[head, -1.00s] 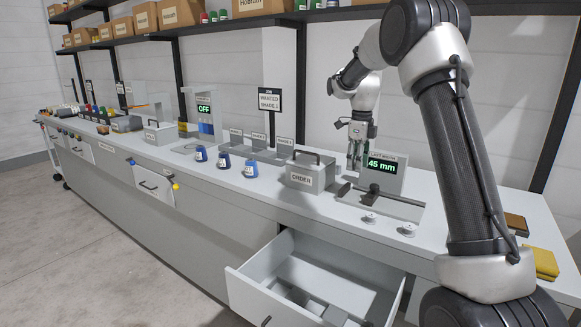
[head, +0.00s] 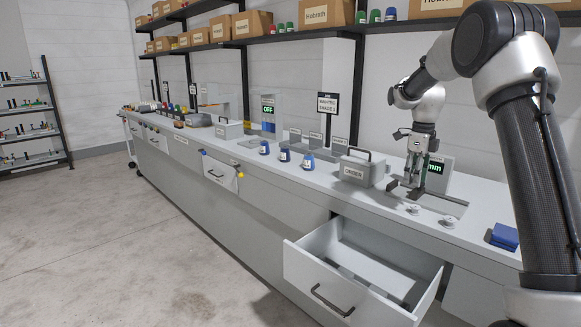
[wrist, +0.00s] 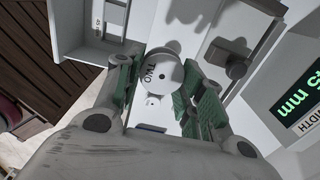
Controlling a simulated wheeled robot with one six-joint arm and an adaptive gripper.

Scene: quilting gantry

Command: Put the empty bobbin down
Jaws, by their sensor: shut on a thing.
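In the wrist view a pale round disc lettered TWO (wrist: 152,66), with a dark centre hole, sits between the green pads of my gripper (wrist: 160,95). It looks like the flange of the empty bobbin, and no thread shows on it. The pads are shut on it. In the head view my gripper (head: 414,178) points down over the counter (head: 320,182), in front of the width gauge display (head: 435,168). The bobbin is too small to make out there. Two small white round pieces (head: 413,209) (head: 448,222) stand on the counter's front edge.
A drawer (head: 318,278) stands open below the counter, in front of the gauge. A grey ORDER box (head: 354,172) with a handle is left of my gripper. A blue block (head: 505,237) lies at the right.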

